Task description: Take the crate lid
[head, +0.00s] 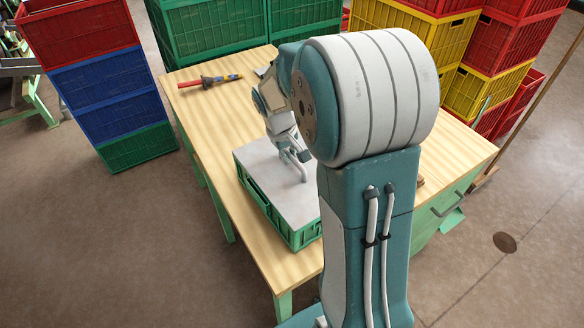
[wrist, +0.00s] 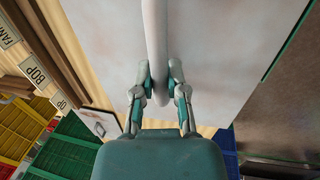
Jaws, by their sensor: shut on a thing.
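The crate lid (head: 265,170) is a flat pale grey panel with an upright light handle (head: 301,170). It lies level on top of a green crate (head: 262,201) on the wooden table, and I see no clear gap between them. My gripper (head: 293,156) is above the lid, partly hidden behind my own arm. In the wrist view my gripper (wrist: 162,90) has its two fingers shut on the handle (wrist: 155,35), one on each side. The lid (wrist: 205,50) fills the middle of that view. The lid's right part is hidden by my arm in the head view.
The wooden table (head: 200,110) holds a red-handled tool (head: 206,81) at its back left. Stacked crates stand behind and at the sides: red, blue and green (head: 100,90), green (head: 215,28), yellow and red (head: 490,60). Labels (wrist: 37,73) show at the wrist view's left.

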